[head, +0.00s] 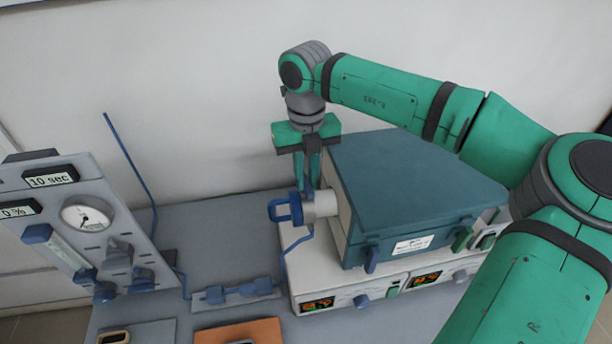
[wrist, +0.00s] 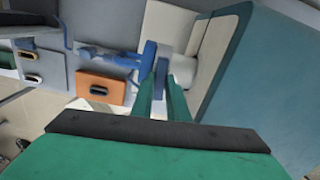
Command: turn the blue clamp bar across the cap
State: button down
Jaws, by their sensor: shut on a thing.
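The pale round cap (head: 325,203) sticks out of the left side of the teal-topped furnace (head: 400,190). A blue loop handle (head: 284,210) stands out at its left end. The blue clamp bar (head: 308,190) shows as a narrow upright piece at the cap's upper edge. My gripper (head: 307,180) points down from above with its green fingers shut on the bar; the fingers partly hide the hold. In the wrist view my gripper (wrist: 161,75) reaches to the cap (wrist: 183,68), with the blue handle (wrist: 148,55) just left of the fingertips.
A grey gas panel (head: 85,225) with a gauge stands at the left. A blue tube with valves (head: 240,291) runs along the bench to the furnace. An orange plate (head: 240,333) lies at the front. The furnace body stands close to the right of my gripper.

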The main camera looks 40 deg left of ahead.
aim_at(306, 182)
jog(key=n, duration=0.8)
jog(key=shift+n, duration=0.4)
jog(key=n, duration=0.4)
jog(key=shift+n, duration=1.9)
jog(key=c, duration=1.7)
grip_release()
notch_tip(306, 182, up, 11)
jog(key=shift+f, duration=0.1)
